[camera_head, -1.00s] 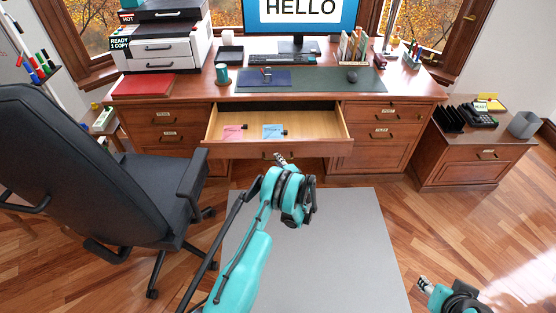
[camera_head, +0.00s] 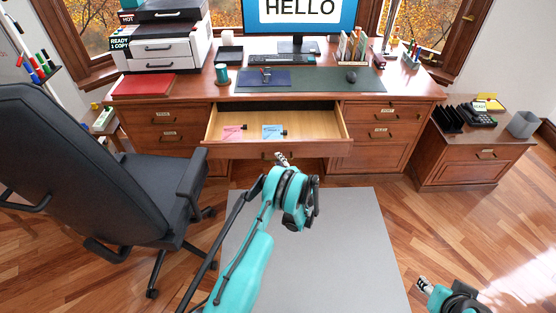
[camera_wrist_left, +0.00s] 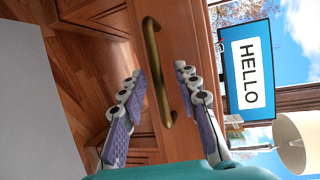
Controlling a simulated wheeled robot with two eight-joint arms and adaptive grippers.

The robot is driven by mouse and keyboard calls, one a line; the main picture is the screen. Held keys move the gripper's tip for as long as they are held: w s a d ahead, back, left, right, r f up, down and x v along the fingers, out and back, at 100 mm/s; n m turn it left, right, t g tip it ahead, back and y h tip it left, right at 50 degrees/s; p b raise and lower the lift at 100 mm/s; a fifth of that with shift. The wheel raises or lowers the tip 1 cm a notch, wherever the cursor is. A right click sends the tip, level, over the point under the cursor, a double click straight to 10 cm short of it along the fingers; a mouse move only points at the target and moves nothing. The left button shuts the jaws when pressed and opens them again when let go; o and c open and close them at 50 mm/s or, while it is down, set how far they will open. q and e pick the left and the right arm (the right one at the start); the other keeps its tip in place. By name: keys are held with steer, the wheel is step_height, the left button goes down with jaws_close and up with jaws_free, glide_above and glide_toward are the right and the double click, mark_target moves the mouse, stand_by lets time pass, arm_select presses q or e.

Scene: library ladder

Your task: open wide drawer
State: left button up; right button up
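The wide drawer (camera_head: 310,151) under the middle of the desk is pulled out, and its inside shows in the head view. A pink note (camera_head: 233,132) and a blue note (camera_head: 272,131) lie in it. My left gripper (camera_head: 282,158) is at the drawer's front. In the left wrist view the fingers of my left gripper (camera_wrist_left: 160,76) are apart, one on each side of the brass handle (camera_wrist_left: 153,62). I see no clear contact with the handle. My right gripper (camera_head: 424,284) is low at the right, away from the desk; its finger opening is unclear.
A dark office chair (camera_head: 100,165) stands left of the drawer. Drawer stacks flank the opening, and a side cabinet (camera_head: 465,160) stands at the right. A grey mat (camera_head: 350,240) covers the floor before the desk. A monitor (camera_head: 300,15) stands on the desk.

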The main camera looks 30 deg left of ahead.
arm_select(q)
steer(key=v, duration=0.6)
steer(key=shift+r, duration=0.1)
step_height(320, 180, up, 13)
steer(key=d+n+g+h, duration=0.1)
steer(key=d+n+h, duration=0.1)
steer(key=d+h, duration=0.1)
steer(key=s+d+r+n+h, duration=0.25)
steer(key=s+d+r, duration=0.25)
steer(key=s+r, duration=0.4)
steer(key=s+d+r+n+h, duration=0.1)
steer(key=s+d, duration=0.3)
steer(key=s, duration=0.4)
steer(key=s+d+r+n+h, duration=0.1)
steer(key=s+d+h, duration=0.3)
steer(key=s, duration=0.5)
steer(key=s+d+r+n+g+h, duration=0.1)
steer(key=s+d+r+h, duration=0.1)
steer(key=s+d, duration=0.3)
steer(key=s, duration=0.4)
steer(key=shift+w+r+n+h, duration=0.1)
steer(key=shift+n+h, duration=0.15)
